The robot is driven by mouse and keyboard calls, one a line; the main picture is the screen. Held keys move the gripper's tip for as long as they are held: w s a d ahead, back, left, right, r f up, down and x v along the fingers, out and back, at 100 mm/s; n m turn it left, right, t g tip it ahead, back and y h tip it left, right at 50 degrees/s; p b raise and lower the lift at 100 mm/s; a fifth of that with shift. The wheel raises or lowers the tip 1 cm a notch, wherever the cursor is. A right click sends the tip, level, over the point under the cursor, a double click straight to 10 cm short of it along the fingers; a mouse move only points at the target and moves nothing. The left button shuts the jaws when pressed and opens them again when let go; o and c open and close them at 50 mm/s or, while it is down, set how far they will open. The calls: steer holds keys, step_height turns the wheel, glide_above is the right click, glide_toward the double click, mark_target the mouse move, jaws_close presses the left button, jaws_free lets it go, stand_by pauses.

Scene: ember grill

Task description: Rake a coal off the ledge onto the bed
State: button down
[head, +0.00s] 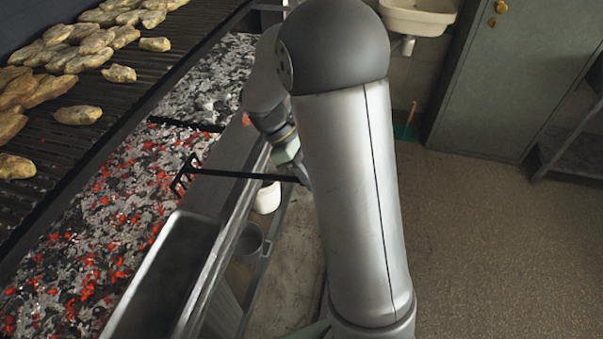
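The bed (95,225) is a long trough of grey ash and black coals with red glowing pieces, at the left. The ledge (215,190) is the grey metal strip along its right side. A small orange-red spot (246,119) on the far part of the ledge looks like a coal, too small to be sure. A black rake (235,174) reaches across the ledge, its toothed head at the bed's edge. My gripper (303,172) appears shut on the right end of its handle; my arm hides much of it. I cannot tell whether the head touches anything.
A grill grate (50,140) with several bread-like or potato-like pieces lies left of the bed. A metal tray (165,275) stands at the near end of the ledge. A white cup (267,198) and a grey pot (248,243) sit below the rail.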

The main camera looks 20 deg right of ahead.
steer(key=shift+s+d+r, duration=0.15)
steer(key=shift+d, duration=0.1)
steer(key=s+d+r+p, duration=0.3)
steer(key=s+d, duration=0.6)
steer(key=d, duration=0.3)
steer(key=shift+d, duration=0.35)
